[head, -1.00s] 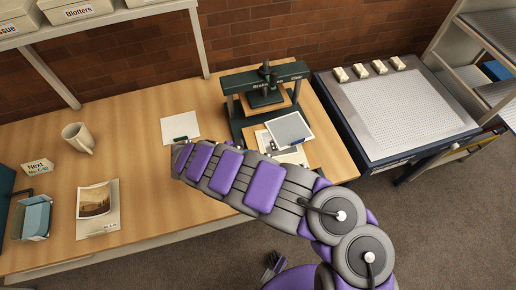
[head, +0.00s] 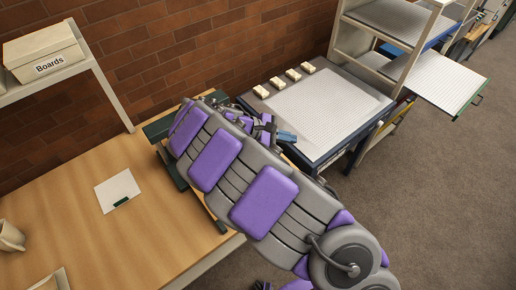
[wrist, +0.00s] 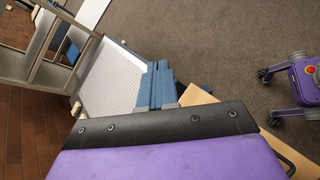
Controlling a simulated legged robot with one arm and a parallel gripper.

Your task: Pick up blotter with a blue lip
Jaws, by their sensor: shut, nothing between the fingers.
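My gripper (head: 287,136) shows only as blue finger pads beyond my folded arm in the head view. In the wrist view the two blue fingers (wrist: 155,86) lie close together, shut and empty, in front of the grey-topped bench. I cannot make out a blotter with a blue lip for certain. A blue edge (head: 440,38) shows on the shelf rack at the upper right, and a blue piece (head: 394,49) lies lower in it. My arm hides most of the dark green press (head: 160,128) and whatever lies on it.
The grid-topped bench (head: 325,110) carries several small pale blocks. A white tray with a green lip (head: 430,80) sticks out of the rack. A white card (head: 118,190) lies on the wooden table (head: 150,245). Carpet at the right is open.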

